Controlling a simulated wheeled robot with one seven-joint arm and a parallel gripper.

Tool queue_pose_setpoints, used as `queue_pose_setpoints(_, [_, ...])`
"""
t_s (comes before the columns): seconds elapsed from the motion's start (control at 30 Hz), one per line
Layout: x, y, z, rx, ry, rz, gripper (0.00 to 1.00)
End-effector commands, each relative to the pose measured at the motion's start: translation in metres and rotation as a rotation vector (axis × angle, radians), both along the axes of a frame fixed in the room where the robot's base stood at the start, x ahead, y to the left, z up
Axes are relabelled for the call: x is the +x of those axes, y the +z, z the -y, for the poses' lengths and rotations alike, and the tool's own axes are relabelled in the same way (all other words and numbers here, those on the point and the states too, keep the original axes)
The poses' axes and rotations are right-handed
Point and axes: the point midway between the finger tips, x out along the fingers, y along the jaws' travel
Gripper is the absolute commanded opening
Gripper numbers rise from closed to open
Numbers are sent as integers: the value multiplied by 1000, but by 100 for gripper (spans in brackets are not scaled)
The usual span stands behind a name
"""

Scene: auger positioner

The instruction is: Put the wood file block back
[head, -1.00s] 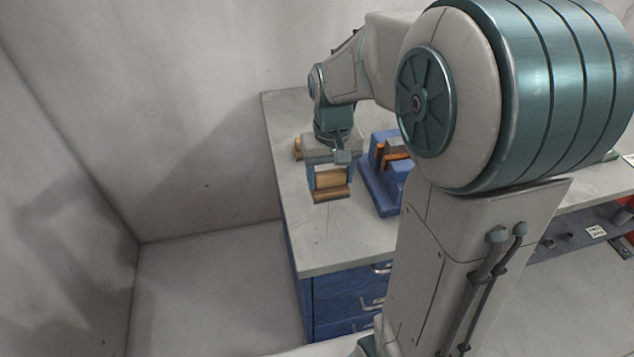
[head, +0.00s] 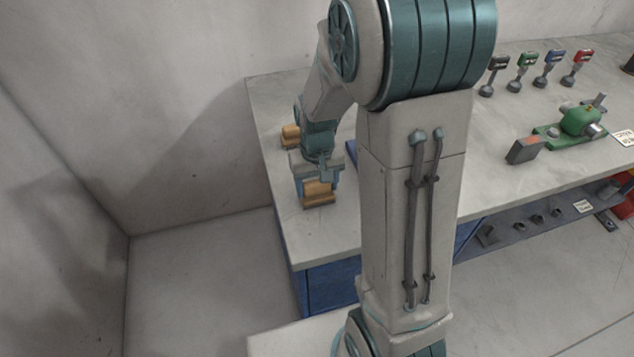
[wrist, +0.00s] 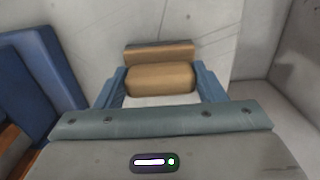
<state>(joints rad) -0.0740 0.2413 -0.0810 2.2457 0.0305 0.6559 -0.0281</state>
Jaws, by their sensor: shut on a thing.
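The wood file block (head: 319,196) is a tan wooden piece with a darker brown ledge at its outer side. It is over the left end of the bench. My gripper (head: 317,182) points down and is shut on it. In the wrist view the block (wrist: 160,79) sits between the two blue fingers, and the brown ledge (wrist: 158,53) lies just beyond them. I cannot tell whether ledge and block are one piece, or whether the block touches the bench top. Another wooden piece (head: 290,134) shows behind my gripper.
A blue fixture (wrist: 42,70) stands left of my gripper in the wrist view; my arm mostly hides it in the head view. Grey bench top (head: 284,225) is bare toward the front. A green tool (head: 580,121) and several coloured-head tools (head: 553,60) are at right.

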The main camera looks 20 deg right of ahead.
Motion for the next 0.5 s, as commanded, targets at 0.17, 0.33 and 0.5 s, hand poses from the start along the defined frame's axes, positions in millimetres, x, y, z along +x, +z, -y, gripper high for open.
queue_pose_setpoints(0.17, [0, 0, -1, 0, 1, 1, 42])
queue_pose_setpoints(0.33, [0, -4, -1, 0, 2, 1, 42])
queue_pose_setpoints(0.5, [0, -3, -1, 0, 2, 0, 85])
